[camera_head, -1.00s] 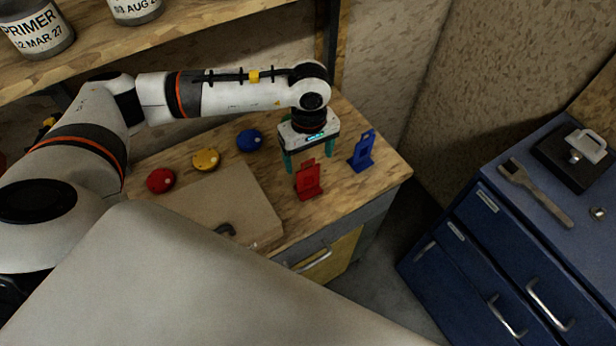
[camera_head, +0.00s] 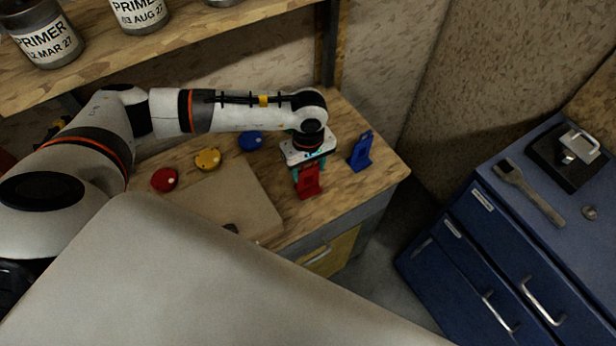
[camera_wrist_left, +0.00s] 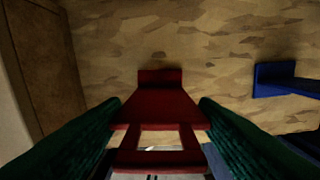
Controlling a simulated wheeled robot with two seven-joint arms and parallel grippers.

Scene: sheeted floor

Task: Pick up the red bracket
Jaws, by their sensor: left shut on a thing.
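The red bracket (camera_head: 309,183) stands upright near the front edge of the wooden worktop. My left gripper (camera_head: 309,172) has come down over it and hides its upper part in the head view. In the left wrist view the red bracket (camera_wrist_left: 160,108) lies between the two green fingers (camera_wrist_left: 160,124), which touch its sides. The left gripper is shut on it. I cannot tell any gap between the bracket's foot and the worktop. My right gripper is not in view.
A blue bracket (camera_head: 361,151) stands just right of the gripper, also in the left wrist view (camera_wrist_left: 280,80). Red (camera_head: 165,179), yellow (camera_head: 207,159) and blue (camera_head: 251,140) round pieces lie left, behind a flat board (camera_head: 235,200). A shelf with primer cans (camera_head: 45,38) hangs above.

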